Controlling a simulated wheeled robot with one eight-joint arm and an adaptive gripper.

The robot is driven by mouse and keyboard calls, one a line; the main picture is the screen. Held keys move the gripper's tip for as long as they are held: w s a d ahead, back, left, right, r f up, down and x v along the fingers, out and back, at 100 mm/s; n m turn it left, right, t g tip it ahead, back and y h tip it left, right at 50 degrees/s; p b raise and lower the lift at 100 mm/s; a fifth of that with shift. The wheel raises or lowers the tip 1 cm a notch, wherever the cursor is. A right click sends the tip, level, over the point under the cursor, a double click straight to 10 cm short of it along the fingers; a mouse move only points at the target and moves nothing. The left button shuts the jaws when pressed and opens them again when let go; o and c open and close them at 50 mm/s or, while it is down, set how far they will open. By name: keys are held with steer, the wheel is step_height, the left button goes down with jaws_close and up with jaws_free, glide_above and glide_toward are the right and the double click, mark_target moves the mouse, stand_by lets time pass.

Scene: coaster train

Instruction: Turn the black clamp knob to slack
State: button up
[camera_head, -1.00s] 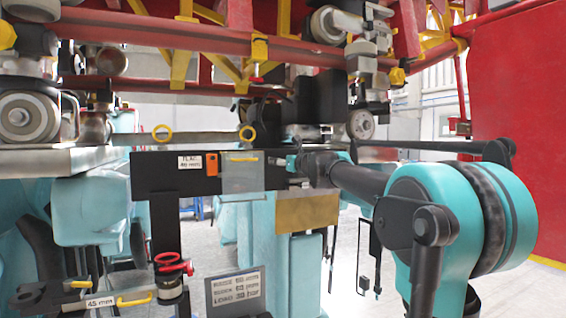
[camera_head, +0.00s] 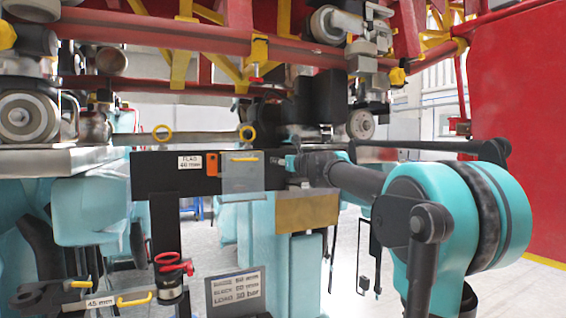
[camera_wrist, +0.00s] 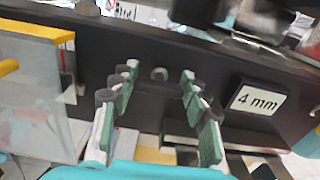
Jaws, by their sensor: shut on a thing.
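My gripper (camera_head: 283,161) is at the right part of the black beam (camera_head: 165,172), reaching in from the right. In the wrist view my gripper (camera_wrist: 160,71) has its green-padded fingers on either side of a small dark round knob (camera_wrist: 160,74) on the beam's face. It is shut on this black clamp knob, though the exact contact is hard to see against the dark beam. The knob is too small and hidden by my gripper to make out in the head view.
A clear panel (camera_head: 243,178) with a yellow edge hangs just left of my gripper. A "4 mm" label (camera_wrist: 257,100) is right of the fingers. Red rails (camera_head: 200,47) run overhead. A red-handled part (camera_head: 173,263) and a grey sign (camera_head: 237,293) stand below.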

steer(key=shift+n, duration=0.3)
steer(key=n, duration=0.4)
steer(key=shift+a, duration=0.1)
steer(key=n, duration=0.9)
steer(key=shift+a+f, duration=0.1)
steer(key=shift+f, duration=0.05)
steer(key=n, duration=0.4)
steer(key=shift+s+f, duration=0.1)
steer(key=o, duration=1.2)
steer(key=shift+c, duration=0.2)
